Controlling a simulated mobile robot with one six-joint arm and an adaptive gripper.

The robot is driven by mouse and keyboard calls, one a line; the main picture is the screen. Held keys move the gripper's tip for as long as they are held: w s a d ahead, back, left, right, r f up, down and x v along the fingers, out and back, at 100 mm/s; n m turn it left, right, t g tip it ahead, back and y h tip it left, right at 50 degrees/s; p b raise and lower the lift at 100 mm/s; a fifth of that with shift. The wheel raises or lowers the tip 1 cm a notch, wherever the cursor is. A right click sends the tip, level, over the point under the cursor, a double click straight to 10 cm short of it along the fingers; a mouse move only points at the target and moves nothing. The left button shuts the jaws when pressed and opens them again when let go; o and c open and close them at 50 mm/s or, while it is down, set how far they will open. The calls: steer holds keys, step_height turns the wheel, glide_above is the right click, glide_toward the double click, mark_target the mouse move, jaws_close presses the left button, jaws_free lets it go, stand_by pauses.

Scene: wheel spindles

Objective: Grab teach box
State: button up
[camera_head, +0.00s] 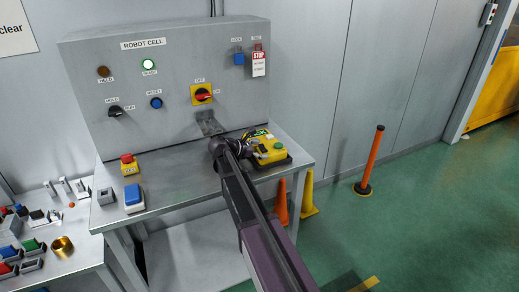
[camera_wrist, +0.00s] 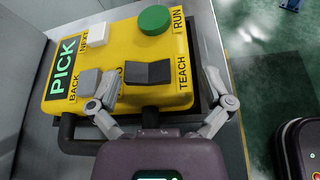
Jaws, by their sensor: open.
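The teach box (camera_head: 271,153) is a yellow box in a dark holder at the right end of the grey bench. In the wrist view the teach box (camera_wrist: 135,52) shows a lit PICK display, a green round button, white and grey keys, and a black rocker switch by the TEACH and RUN labels. My gripper (camera_wrist: 162,82) is open over its near edge. The left finger overlaps the box face near BACK; the right finger is by its right edge. I cannot tell whether either touches. In the head view my gripper (camera_head: 245,144) partly hides the box's left side.
The ROBOT CELL panel (camera_head: 165,70) rises behind the bench (camera_head: 185,185). A blue-topped box (camera_head: 134,198) and a red-button box (camera_head: 129,164) stand at the bench's left. Orange and yellow cones (camera_head: 308,195) stand beside the bench. An orange post (camera_head: 372,160) stands on open green floor.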

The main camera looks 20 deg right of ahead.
steer(key=shift+w+d+f, duration=0.15)
steer(key=shift+d+f, duration=0.15)
steer(key=shift+d, duration=0.35)
steer(key=shift+c, duration=0.2)
steer(key=c, duration=1)
